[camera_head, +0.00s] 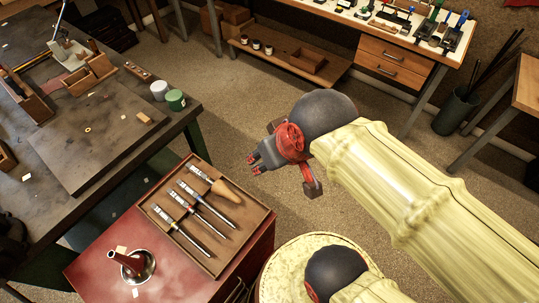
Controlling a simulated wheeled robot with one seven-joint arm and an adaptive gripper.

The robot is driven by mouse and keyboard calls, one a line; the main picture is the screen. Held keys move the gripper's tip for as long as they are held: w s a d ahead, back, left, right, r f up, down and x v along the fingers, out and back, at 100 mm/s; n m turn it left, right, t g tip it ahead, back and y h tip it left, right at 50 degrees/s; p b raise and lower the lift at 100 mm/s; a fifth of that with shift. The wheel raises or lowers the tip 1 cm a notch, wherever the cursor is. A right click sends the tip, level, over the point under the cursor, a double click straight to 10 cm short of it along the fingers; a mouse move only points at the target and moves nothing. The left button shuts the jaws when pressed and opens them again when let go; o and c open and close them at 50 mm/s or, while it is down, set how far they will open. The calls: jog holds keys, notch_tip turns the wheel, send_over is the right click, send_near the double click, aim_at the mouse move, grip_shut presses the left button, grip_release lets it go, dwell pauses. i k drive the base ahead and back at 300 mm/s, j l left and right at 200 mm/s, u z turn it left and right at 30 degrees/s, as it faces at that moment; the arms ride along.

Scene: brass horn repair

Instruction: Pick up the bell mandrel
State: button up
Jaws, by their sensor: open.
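A wooden tray (154,211) on the red cabinet holds several long metal tools with white labels.
A small flared funnel-like piece (133,264) stands on the red cabinet top (92,262) in front of the tray. A dark workbench (110,135) with jars and wooden boxes is at left. A bench with drawers (392,58) stands at the back. Carpeted floor lies open between.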

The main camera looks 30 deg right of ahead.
aim_at(219, 188)
jog(key=u, duration=1.5)
jog(key=l+z, duration=0.35)
jog(key=k+l+z, duration=0.1)
jog(key=z, duration=0.3)
jog(key=l, duration=0.1)
